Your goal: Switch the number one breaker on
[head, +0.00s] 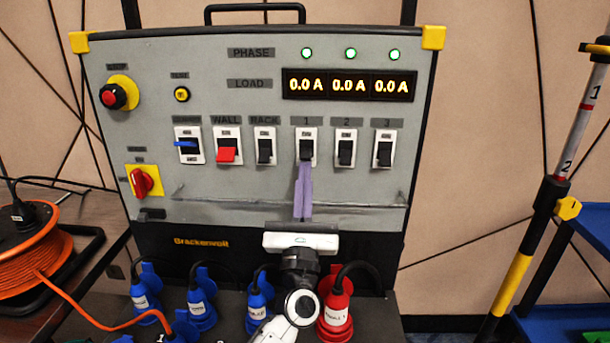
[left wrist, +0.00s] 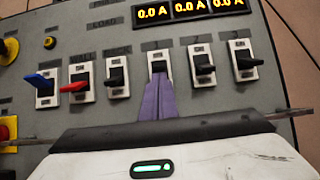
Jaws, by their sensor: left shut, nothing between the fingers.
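The number one breaker (head: 306,146) is a black toggle in a white plate under the label 1, on the grey panel (head: 220,110). It also shows in the left wrist view (left wrist: 158,66). My left gripper (head: 305,166) is shut and empty, its purple fingers pointing up at the breaker. The fingertips (left wrist: 158,80) are at the toggle's lower edge and overlap it; I cannot tell whether they touch. The fingers hide the toggle's lower part. The load display (head: 348,85) reads 0.0 A three times. My right gripper is not in view.
Breakers 2 (head: 345,149) and 3 (head: 384,149) stand close on the right, the RACK breaker (head: 264,148) close on the left. A rail (head: 240,205) crosses the panel below. Blue plugs (head: 200,305) and a red plug (head: 336,312) stand beneath. An orange cable reel (head: 30,250) is at left.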

